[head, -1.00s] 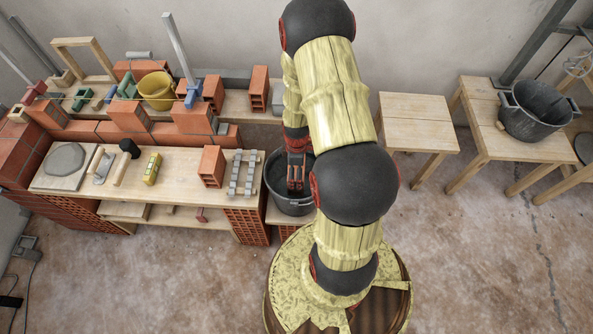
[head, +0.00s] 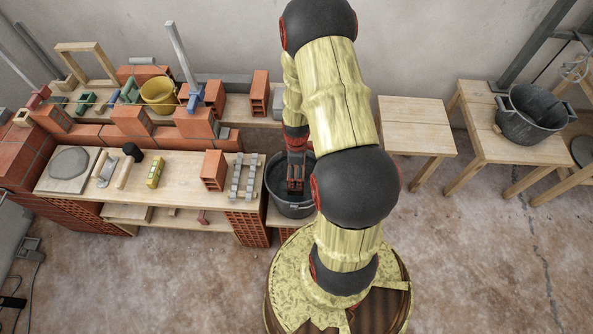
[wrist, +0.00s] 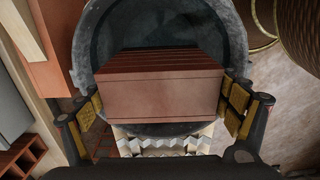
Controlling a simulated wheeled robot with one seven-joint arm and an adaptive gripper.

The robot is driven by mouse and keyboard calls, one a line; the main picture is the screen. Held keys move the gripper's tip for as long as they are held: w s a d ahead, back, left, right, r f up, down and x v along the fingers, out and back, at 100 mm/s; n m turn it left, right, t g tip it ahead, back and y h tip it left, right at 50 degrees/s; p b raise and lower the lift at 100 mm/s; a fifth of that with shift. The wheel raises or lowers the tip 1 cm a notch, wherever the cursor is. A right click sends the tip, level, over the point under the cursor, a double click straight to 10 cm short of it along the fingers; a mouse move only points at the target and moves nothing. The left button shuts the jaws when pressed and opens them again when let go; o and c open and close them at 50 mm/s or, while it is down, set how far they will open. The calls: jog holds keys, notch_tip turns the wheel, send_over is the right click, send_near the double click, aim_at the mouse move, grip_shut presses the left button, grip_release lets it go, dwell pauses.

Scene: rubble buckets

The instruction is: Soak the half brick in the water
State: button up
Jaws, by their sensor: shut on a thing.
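My gripper (head: 295,186) points down into the dark bucket (head: 292,208) beside the workbench. In the wrist view my gripper (wrist: 163,112) is shut on the red-brown half brick (wrist: 165,92), with pads at its left and right sides. The brick is level between the fingers, and the bucket (wrist: 238,42) opens around and beyond it. The inside of the bucket looks dark grey-green; I cannot make out the water surface or whether the brick touches it. In the head view the brick is too dark and covered to tell from the fingers.
The workbench (head: 120,190) on the left holds a hollow brick (head: 214,170), a grey metal rack (head: 243,177) close to the bucket, and a yellow level (head: 155,170). A yellow bucket (head: 158,94) stands behind. Another dark bucket (head: 532,116) sits on a right-hand table.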

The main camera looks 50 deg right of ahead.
jog(key=shift+r+p, duration=2.7)
jog(key=shift+r, duration=1.2)
jog(key=shift+r, duration=0.15)
jog(key=shift+r+p, duration=1.55)
jog(key=shift+r, duration=0.35)
jog(key=shift+f, duration=0.1)
